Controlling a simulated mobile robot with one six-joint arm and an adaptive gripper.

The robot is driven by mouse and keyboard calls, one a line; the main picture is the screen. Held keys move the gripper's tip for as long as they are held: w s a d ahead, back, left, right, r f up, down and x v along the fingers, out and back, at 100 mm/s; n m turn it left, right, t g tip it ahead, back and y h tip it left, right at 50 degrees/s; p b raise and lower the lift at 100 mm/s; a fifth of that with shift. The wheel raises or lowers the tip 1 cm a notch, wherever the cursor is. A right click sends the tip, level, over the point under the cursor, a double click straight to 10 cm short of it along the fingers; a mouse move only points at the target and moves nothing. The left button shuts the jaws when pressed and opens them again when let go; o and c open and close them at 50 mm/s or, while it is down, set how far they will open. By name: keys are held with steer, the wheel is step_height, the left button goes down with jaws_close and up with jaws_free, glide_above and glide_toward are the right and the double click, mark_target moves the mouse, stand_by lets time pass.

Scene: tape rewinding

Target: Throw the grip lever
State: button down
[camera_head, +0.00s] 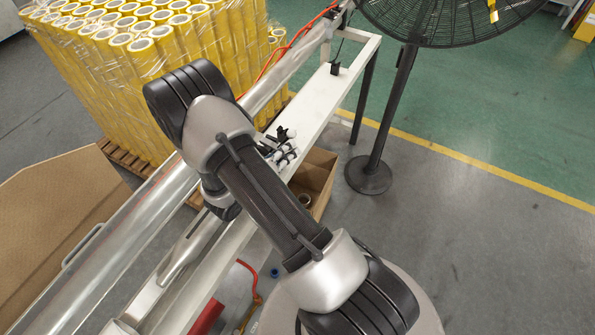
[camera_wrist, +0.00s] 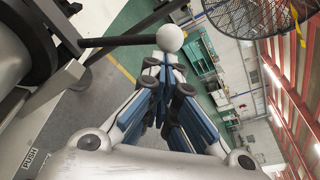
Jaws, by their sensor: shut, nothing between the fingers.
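In the wrist view, a lever shows as a black rod with a pale round knob (camera_wrist: 170,38) on its end. I take it for the grip lever. The rod runs in from dark machine parts on the left. My gripper (camera_wrist: 164,68) is shut and empty, its blue-padded fingers together. The fingertips appear just below the knob in the picture; I cannot tell whether they touch it. In the head view, small black and white parts (camera_head: 281,147) show at the machine beside my arm. My arm hides much of that area, and I cannot make out the gripper there.
A wrapped stack of yellow rolls (camera_head: 125,50) stands at upper left. A black fan stand (camera_head: 370,176) is right of the machine's white beam (camera_head: 325,98). A cardboard box (camera_head: 317,178) sits beneath the beam. Open floor lies at right.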

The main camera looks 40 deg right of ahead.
steer(key=shift+w+a+r, duration=0.2)
steer(key=shift+w+r, duration=0.15)
steer(key=shift+w, duration=0.1)
stand_by(0.5)
